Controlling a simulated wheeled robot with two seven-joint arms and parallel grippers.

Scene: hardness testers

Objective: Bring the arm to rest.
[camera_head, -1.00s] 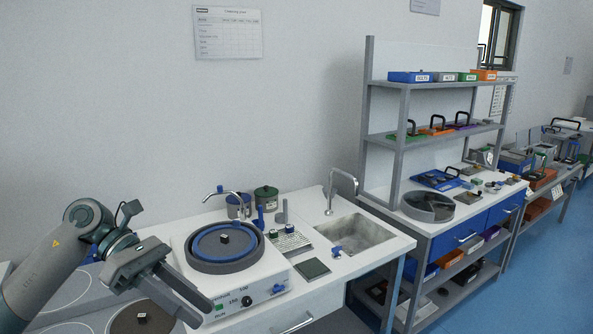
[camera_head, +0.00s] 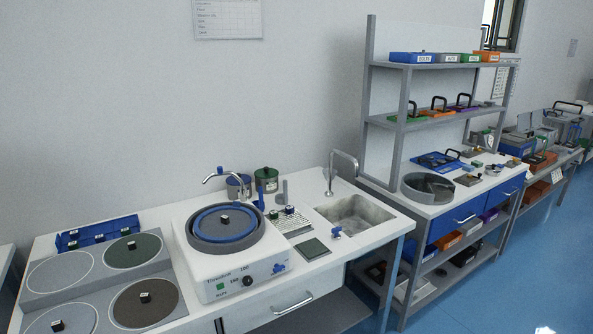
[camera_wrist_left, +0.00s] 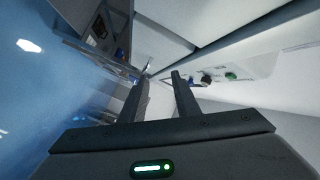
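My left arm is out of the head view. My left gripper (camera_wrist_left: 160,82) shows in the left wrist view, its two dark fingers apart with an empty gap between them. It hangs low in front of the bench, seen at a tilt, with the green button (camera_wrist_left: 231,76) and black knob (camera_wrist_left: 206,78) of the polishing machine's front beyond the fingers. Nothing is seen touching the fingers. My right arm and gripper are in neither view.
In the head view, the white bench holds the polishing machine (camera_head: 226,225), several round plates such as a dark green disc (camera_head: 133,250), and a sink (camera_head: 352,216). A grey shelf unit (camera_head: 440,120) stands to the right. The blue floor (camera_head: 535,285) at right is clear.

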